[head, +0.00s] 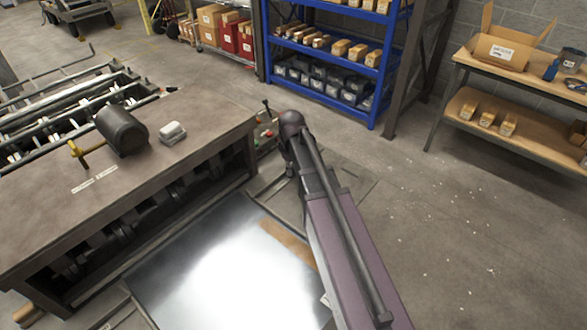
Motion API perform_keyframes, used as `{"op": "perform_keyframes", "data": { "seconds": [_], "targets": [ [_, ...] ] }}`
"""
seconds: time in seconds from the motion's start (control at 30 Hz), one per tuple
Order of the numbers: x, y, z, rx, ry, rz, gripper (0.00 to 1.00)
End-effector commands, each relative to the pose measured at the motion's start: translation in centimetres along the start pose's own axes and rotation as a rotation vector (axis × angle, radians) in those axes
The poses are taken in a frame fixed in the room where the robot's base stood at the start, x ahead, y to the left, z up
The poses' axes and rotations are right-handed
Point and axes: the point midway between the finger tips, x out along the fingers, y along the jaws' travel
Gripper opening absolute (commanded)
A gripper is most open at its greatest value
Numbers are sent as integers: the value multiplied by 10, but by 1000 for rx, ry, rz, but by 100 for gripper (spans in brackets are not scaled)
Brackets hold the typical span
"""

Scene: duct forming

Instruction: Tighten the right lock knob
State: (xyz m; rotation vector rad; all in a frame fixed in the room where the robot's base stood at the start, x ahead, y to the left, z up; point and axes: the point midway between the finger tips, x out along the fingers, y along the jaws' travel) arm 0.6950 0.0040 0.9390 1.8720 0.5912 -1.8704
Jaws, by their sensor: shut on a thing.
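I cannot make out my gripper in the head view, nor what it holds. No part can be picked out for certain as the right lock knob. A long purple beam (345,245) with a dark rod along it runs from the lower right to a dark rounded end (291,121). A small dark lever with a knobbed tip (266,104) stands just left of that end. A brown-topped machine table (150,180) is at the left. On it are a dark cylinder (122,130), a yellow T-shaped handle (80,153) and a small pale box (172,132).
A shiny metal sheet (215,275) lies low between the machine table and the beam. A blue shelf rack (330,55) with cartons and bins stands at the back. A wooden bench (520,75) with an open carton is at the far right. The concrete floor (470,230) is clear at the right.

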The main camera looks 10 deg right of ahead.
Motion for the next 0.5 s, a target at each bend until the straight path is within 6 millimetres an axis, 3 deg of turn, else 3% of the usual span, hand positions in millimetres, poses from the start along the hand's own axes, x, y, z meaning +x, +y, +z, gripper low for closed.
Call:
{"op": "perform_keyframes", "data": {
  "seconds": [0.13,0.17,0.23,0.27,0.5],
  "targets": [
    [0,0,0,1,0,0,0],
    [0,0,0,1,-1,0,24],
    [0,0,0,1,0,0,45],
    [0,0,0,1,-1,0,50],
    [0,0,0,0,0,0,50]
  ]
}}
